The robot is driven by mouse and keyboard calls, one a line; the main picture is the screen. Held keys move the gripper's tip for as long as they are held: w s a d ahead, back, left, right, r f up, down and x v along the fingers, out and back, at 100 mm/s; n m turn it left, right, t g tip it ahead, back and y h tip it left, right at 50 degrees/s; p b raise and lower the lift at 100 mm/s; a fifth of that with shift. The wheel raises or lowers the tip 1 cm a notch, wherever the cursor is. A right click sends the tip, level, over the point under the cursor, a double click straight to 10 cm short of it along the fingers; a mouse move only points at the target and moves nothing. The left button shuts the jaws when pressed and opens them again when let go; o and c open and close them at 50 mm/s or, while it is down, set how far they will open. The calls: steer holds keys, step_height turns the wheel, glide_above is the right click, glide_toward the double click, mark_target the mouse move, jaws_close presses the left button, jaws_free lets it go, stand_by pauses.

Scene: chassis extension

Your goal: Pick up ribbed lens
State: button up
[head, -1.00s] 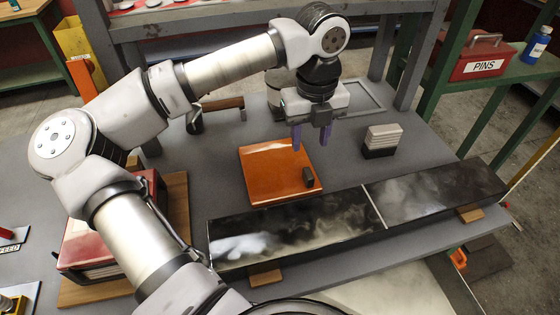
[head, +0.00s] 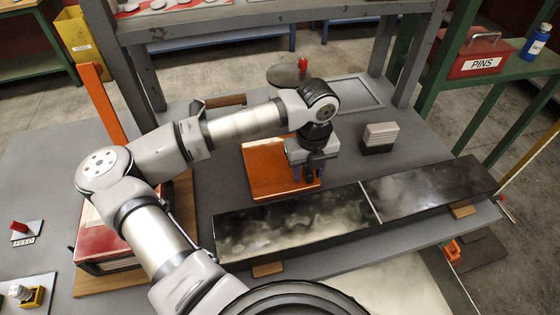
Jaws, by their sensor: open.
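A flat, glossy orange square panel (head: 262,168) lies on the grey bench, left of my gripper's fingers; it is likely the ribbed lens, though I cannot make out ribs. My gripper (head: 307,178) points down over the panel's right front part, with its purple fingers apart. It hides the panel's right corner and the small dark block there. I cannot tell whether the fingers touch the panel or stand around the block. A pale ribbed block on a dark base (head: 379,137) stands apart, to the right of my gripper.
A long dark glossy slab (head: 300,222) on small wooden blocks lies along the bench's front. A red box (head: 105,232) is at left, beneath my arm. A dark round disc (head: 284,75) and a grey frame (head: 350,93) lie behind. Bare bench shows around the ribbed block.

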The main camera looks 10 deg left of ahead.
steer(key=shift+c, duration=0.3)
jaws_close()
